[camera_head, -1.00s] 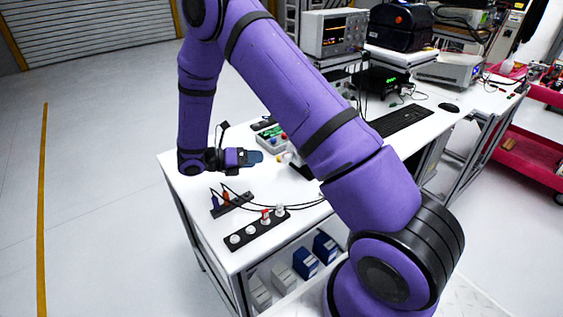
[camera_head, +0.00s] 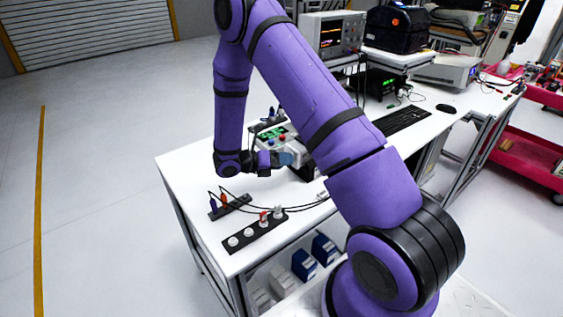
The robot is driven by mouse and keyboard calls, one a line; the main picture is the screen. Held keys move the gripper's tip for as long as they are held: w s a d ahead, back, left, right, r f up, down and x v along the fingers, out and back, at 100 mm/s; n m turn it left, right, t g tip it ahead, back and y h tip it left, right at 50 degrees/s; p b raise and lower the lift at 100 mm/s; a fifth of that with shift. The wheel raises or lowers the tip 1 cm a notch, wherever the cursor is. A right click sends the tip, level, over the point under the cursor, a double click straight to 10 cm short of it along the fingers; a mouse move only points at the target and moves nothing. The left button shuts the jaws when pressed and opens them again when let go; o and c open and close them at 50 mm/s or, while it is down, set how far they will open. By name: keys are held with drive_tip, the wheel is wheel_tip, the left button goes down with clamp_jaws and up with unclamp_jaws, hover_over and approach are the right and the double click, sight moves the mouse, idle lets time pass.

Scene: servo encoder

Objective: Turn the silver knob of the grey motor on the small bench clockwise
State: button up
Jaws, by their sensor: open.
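My gripper (camera_head: 290,159) points to the right over the white bench, with blue-grey fingers at the end of my purple arm. It is open. Its fingers are right at a pale, silvery part behind them, which I take to be the motor's knob end. I cannot tell whether they touch it or sit around it. The rest of the grey motor is hidden behind my upper arm links. A black base (camera_head: 302,172) shows just below the fingers.
Black socket strips (camera_head: 254,232) with plugs and cables lie at the bench front. A keyboard (camera_head: 402,121) and an oscilloscope (camera_head: 332,36) are farther back. The bench's left corner (camera_head: 180,165) is clear.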

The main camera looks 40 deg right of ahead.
drive_tip(key=c, duration=0.9)
